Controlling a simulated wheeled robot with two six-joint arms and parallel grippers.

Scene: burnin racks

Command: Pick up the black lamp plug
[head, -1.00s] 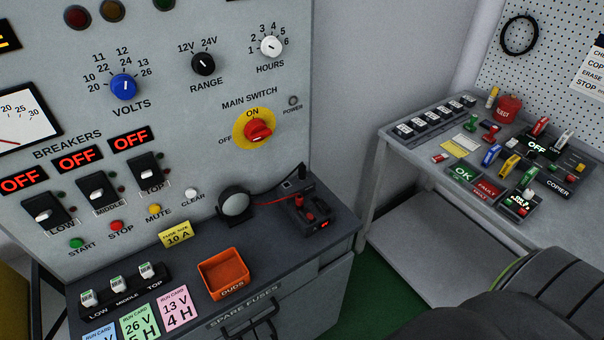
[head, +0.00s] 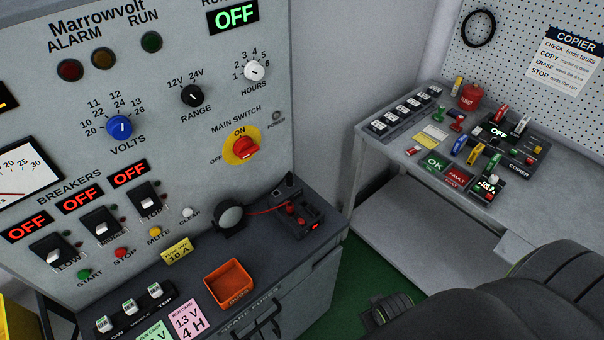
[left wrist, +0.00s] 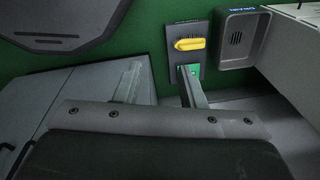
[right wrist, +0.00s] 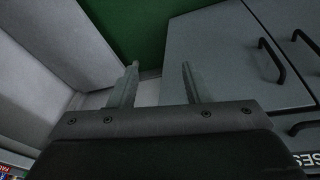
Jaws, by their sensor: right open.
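In the head view a round lamp (head: 230,217) stands on the dark shelf of the test cabinet. Leads run from it to a black box (head: 312,222) with red parts on top. A small black piece at the back of that box (head: 290,179) looks like the black lamp plug; it is too small to tell how it is seated. My right gripper (right wrist: 159,66) is open and empty, above the floor near grey cabinet doors. My left gripper (left wrist: 159,68) is open and empty, pointing at a green floor and a panel with a yellow handle.
An orange duds bin (head: 230,284) and a yellow fuse card (head: 177,250) lie in front of the lamp. The cabinet panel with breakers (head: 101,228) rises behind. A grey bench (head: 400,160) with copier gear stands at the right; green floor lies between.

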